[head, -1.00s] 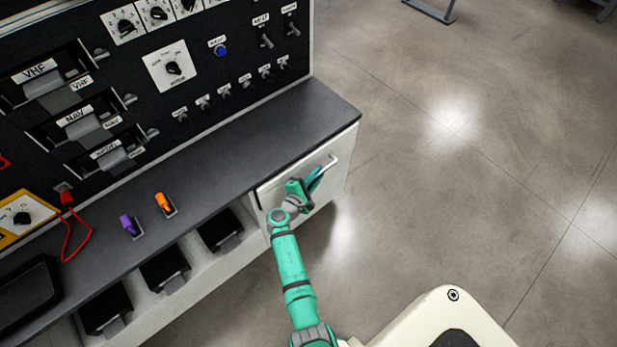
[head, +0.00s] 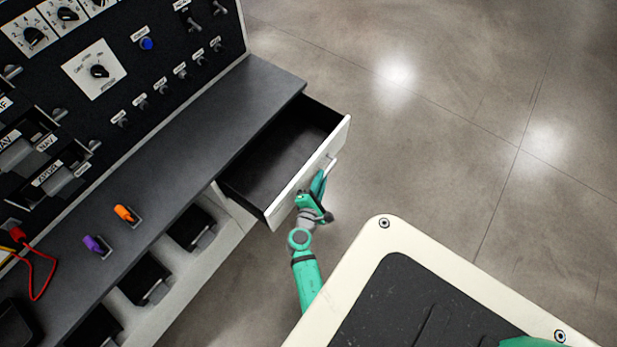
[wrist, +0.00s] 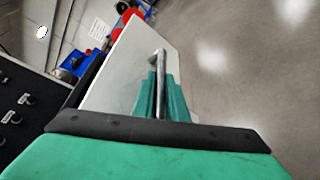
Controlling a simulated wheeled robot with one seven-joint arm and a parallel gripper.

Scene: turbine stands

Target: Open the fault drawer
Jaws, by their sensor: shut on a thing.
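The fault drawer (head: 272,165) stands pulled out from under the right end of the bench in the head view. Its black inside is visible and looks empty. Its white front (head: 300,184) faces the floor side and carries a metal bar handle (head: 331,162). My green gripper (head: 317,187) is at this handle, on the outer side of the front. In the wrist view my gripper (wrist: 160,98) is shut on the handle (wrist: 160,68), with one green finger on each side of the bar. The white drawer front (wrist: 122,70) shows behind it.
The dark bench top (head: 190,165) carries an orange switch (head: 124,213) and a purple switch (head: 93,243). A black control panel (head: 150,85) rises behind. Open black bins (head: 190,229) sit below the bench edge. The floor (head: 440,120) to the right is clear.

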